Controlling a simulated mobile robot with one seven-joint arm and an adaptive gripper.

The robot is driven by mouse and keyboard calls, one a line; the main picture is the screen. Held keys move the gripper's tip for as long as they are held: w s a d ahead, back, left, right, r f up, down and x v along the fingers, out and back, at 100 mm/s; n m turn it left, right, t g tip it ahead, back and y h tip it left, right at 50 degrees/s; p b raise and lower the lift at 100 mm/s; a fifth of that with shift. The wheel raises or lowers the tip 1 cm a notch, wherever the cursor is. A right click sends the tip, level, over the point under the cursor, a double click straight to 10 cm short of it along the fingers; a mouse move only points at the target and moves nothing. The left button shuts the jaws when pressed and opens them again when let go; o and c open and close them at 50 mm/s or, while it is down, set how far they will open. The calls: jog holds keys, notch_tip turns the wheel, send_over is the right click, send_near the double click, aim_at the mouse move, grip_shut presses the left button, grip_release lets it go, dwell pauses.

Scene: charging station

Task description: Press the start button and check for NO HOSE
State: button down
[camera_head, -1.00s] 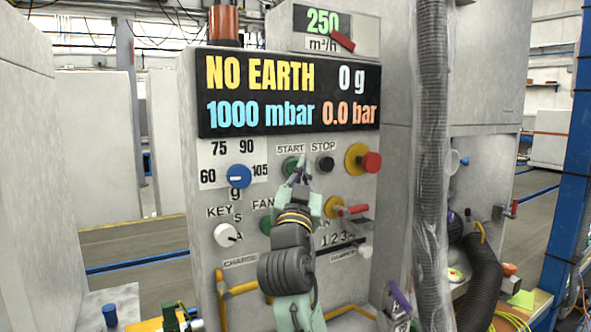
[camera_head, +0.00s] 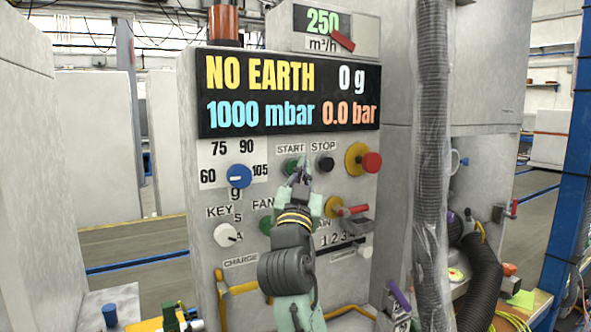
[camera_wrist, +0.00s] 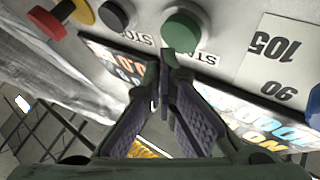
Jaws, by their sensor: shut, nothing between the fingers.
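The green start button (camera_head: 291,164) is on the grey panel under its START label, with the black stop button (camera_head: 326,163) to its right. My gripper (camera_head: 302,174) is shut and empty, its tips just in front of and slightly below the start button. In the wrist view, the green start button (camera_wrist: 181,29) is beside the closed fingertips (camera_wrist: 166,58); I cannot tell whether they touch. The display (camera_head: 290,95) reads NO EARTH, 0 g, 1000 mbar and 0.0 bar.
A blue knob (camera_head: 239,176) is left of the start button and a red-and-yellow knob (camera_head: 362,160) is right of stop. A white key knob (camera_head: 227,235) sits lower left. A wrapped hose (camera_head: 431,130) hangs to the right of the panel.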

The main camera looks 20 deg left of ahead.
jog(key=shift+w+a, duration=0.25)
jog(key=shift+a, duration=0.1)
jog(key=shift+w+a, duration=0.3)
jog(key=shift+a, duration=0.05)
dwell(1.1)
jog(key=shift+d, duration=0.1)
jog(key=shift+s+d, duration=0.55)
jog(key=shift+d, duration=0.05)
jog(key=shift+s+d, duration=0.8)
jog(key=shift+d, duration=0.2)
jog(key=shift+s+d, duration=0.75)
jog(key=shift+d, duration=0.25)
